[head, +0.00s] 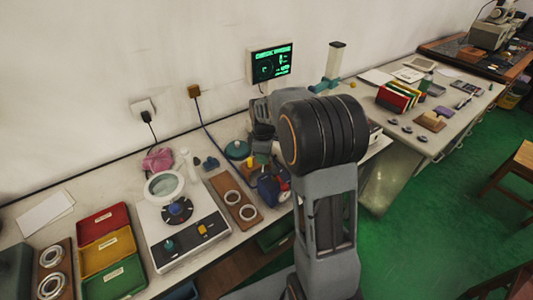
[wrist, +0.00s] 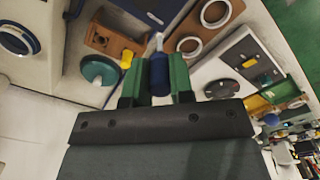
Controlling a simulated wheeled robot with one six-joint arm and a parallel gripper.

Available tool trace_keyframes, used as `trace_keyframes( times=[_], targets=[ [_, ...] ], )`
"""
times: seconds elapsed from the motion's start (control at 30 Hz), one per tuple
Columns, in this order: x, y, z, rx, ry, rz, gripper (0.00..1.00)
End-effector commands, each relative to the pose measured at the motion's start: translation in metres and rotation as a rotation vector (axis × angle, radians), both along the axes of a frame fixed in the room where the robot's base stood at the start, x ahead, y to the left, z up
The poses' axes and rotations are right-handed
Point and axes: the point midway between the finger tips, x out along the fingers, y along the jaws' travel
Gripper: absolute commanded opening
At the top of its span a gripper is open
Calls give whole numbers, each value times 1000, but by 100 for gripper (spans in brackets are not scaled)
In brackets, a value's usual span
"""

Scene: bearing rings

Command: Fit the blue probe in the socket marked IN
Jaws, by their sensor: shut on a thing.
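My gripper (wrist: 156,84) has green fingers and is shut on the blue probe (wrist: 160,72) in the wrist view. The probe is a short blue cylinder with a pale, thin tip pointing away from the gripper. In the head view my gripper (head: 262,150) is above the bench, partly hidden behind my arm, and the probe cannot be made out there. The socket marked IN cannot be picked out in either view; no such label is legible.
A brown board with white rings (head: 238,203) lies beside a pale instrument (head: 192,243). A blue object (head: 268,190) and a green round lid (head: 237,149) are near my gripper. Red, yellow and green trays (head: 107,248) stand at left. A lit monitor (head: 270,64) hangs behind.

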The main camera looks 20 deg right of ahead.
Motion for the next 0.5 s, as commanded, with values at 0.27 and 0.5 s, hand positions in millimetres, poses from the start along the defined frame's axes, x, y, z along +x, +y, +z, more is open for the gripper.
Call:
trace_keyframes(
  times=[0.27, 0.5],
  targets=[
    [-5, -3, 16, -1, -1, -14, 0],
    [-5, -6, 31, -1, -1, -19, 0]
  ],
)
